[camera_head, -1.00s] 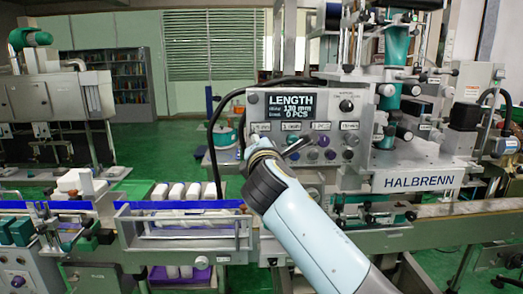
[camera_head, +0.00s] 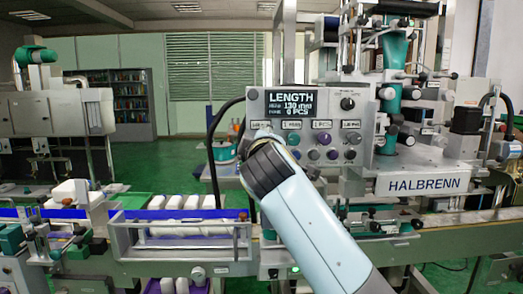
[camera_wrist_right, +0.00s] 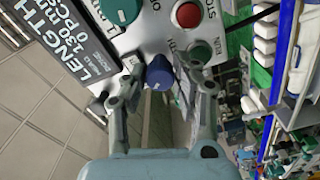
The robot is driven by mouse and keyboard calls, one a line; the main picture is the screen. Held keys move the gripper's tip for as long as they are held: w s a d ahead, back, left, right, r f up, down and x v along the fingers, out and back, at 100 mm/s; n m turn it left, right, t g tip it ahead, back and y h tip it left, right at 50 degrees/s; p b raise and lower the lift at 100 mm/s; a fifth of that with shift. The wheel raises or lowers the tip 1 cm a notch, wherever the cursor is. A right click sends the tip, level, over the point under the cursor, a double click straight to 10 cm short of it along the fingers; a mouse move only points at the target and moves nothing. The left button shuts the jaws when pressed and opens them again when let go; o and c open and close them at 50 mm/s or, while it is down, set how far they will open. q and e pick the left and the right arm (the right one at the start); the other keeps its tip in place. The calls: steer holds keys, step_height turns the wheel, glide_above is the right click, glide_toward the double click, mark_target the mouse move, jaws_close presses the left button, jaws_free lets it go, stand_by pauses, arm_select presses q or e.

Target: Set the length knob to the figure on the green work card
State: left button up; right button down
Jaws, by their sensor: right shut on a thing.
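The length knob, a blue knob (camera_wrist_right: 159,73), shows in the wrist view below a display. My right gripper (camera_wrist_right: 164,78) has its fingers on either side of it and is shut on it. In the head view my right arm's wrist covers this knob. The display (camera_head: 291,103) reads LENGTH, with a line that looks like 130 mm and 0 PCS under it. I cannot make out a green work card in either view. My left gripper is not in view.
The panel carries other knobs and buttons, with a purple knob (camera_head: 313,155) and a black knob (camera_head: 347,103) among them.

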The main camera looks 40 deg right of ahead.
steer(key=shift+f+m+b, duration=0.2)
steer(key=shift+m+b, duration=4)
steer(key=shift+m, duration=2.4)
steer(key=c, duration=1.2)
jaws_free()
steer(key=shift+o, duration=0.8)
steer(key=shift+r, duration=0.15)
